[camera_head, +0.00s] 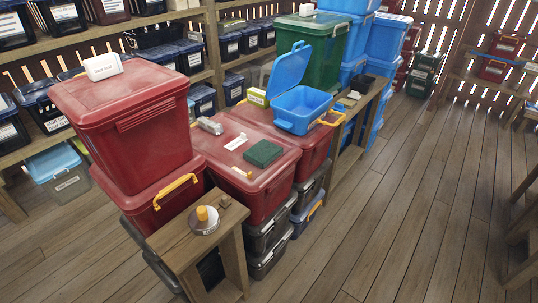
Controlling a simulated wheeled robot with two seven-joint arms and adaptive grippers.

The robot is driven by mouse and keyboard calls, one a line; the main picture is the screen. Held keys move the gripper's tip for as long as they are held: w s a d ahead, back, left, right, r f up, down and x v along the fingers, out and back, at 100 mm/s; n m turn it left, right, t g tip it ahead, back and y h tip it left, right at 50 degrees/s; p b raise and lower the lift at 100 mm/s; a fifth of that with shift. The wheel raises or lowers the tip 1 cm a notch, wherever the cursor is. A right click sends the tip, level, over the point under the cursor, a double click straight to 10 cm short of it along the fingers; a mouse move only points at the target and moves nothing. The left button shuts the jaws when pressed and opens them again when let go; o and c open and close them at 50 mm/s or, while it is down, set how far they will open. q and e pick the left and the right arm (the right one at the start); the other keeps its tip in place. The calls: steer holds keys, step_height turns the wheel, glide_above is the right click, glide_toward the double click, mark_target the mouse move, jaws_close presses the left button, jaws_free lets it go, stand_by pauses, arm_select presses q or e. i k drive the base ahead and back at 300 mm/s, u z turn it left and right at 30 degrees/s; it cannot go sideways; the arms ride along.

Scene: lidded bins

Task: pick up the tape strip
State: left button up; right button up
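A small white strip (236,141), which looks like the tape strip, lies flat on the lid of a low red bin (272,182) in the middle of the head view. A dark green flat block (263,153) lies to its right on the same lid. A grey-white block (210,126) lies to its upper left. A small yellow piece (242,173) is near the lid's front left edge. Neither of my grippers shows in this view, and nothing is seen touching the strip.
A tall red bin (125,115) with a white labelled block (102,66) on top stands to the left. An open blue bin (322,104) with its lid raised is behind. A wooden stool (177,245) holds a round grey item with an orange top (204,218). Floor (400,220) at right is clear.

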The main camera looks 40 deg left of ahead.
mark_target(249, 175)
steer(key=i, duration=1.75)
steer(key=u, duration=3.4)
